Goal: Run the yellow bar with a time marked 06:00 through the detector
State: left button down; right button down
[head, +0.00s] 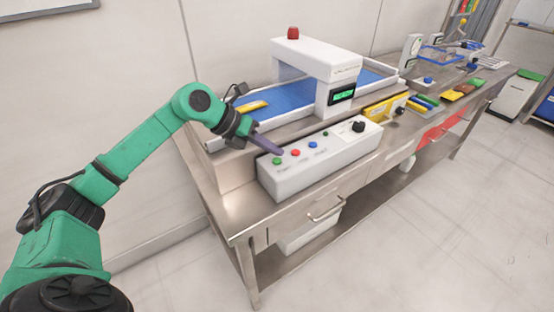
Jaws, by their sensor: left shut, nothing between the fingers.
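A yellow bar (251,106) lies on the blue conveyor belt (287,97), left of the white detector arch (318,58). Any time marked on it is too small to read. The arch has a red lamp (293,33) on top and a lit green display (343,95). In front stands a white control box (325,165) with green (277,161), red (295,153) and blue (312,145) buttons and a black knob (358,127). My left gripper (280,152) is shut and empty, its tips close to the green and red buttons; contact cannot be told. My right gripper is out of view.
The steel bench (240,215) extends to the back right. A yellow case (384,107) stands right of the control box, with several coloured bars beyond it. A scale-like device (410,50) and a blue-rimmed tray (440,54) stand farther back. The floor in front is clear.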

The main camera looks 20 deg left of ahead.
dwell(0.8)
pick_arm(q)
jog(key=shift+f+b, duration=0.35)
jog(key=shift+f, duration=0.05)
